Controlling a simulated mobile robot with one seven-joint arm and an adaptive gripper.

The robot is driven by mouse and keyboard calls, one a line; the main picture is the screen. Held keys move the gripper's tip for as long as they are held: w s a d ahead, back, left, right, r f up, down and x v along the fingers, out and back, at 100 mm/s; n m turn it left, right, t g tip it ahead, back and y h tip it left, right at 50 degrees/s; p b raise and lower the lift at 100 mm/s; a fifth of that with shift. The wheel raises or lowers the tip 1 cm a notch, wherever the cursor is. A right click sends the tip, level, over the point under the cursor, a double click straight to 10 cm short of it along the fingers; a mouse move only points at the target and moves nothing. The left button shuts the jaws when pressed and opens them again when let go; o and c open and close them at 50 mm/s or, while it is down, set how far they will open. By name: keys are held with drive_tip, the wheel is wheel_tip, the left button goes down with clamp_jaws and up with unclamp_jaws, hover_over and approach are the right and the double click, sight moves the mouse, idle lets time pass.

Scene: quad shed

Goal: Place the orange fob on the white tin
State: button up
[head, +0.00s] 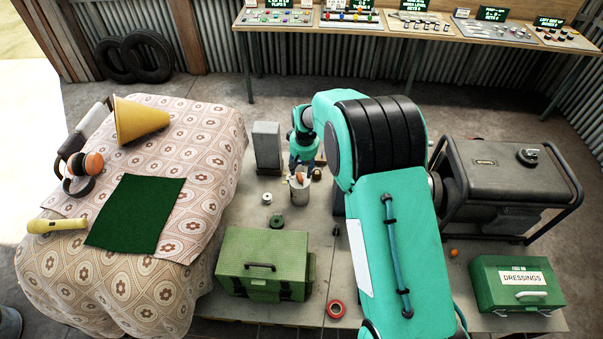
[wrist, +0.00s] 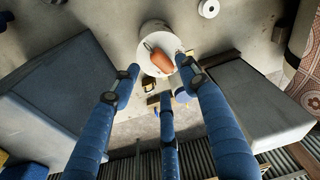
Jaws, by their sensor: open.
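The white tin (head: 299,196) stands upright on the grey bench top in the head view, just below my gripper (head: 303,166). The orange fob (head: 300,177) shows at the top of the tin. In the wrist view the orange fob (wrist: 160,58) lies across the round white top of the tin (wrist: 146,63), inside its outline. My gripper (wrist: 158,75) is open, with its blue fingers spread around the tin's top. I see no finger closed on the fob. Whether any finger touches the tin, I cannot tell.
A grey block (head: 267,148) stands behind and left of the tin. A white roll (head: 267,198) and a dark green roll (head: 276,221) lie left of it. A green case (head: 262,262) stands in front. A dark generator (head: 510,178) and green dressings box (head: 517,287) are right.

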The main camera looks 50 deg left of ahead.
sight(303, 179)
wheel_tip(303, 179, up, 7)
drive_tip(key=d, duration=0.1)
drive_tip(key=shift+s+r+b, duration=0.2)
drive_tip(key=shift+b, duration=0.2)
idle(0.5)
idle(0.4)
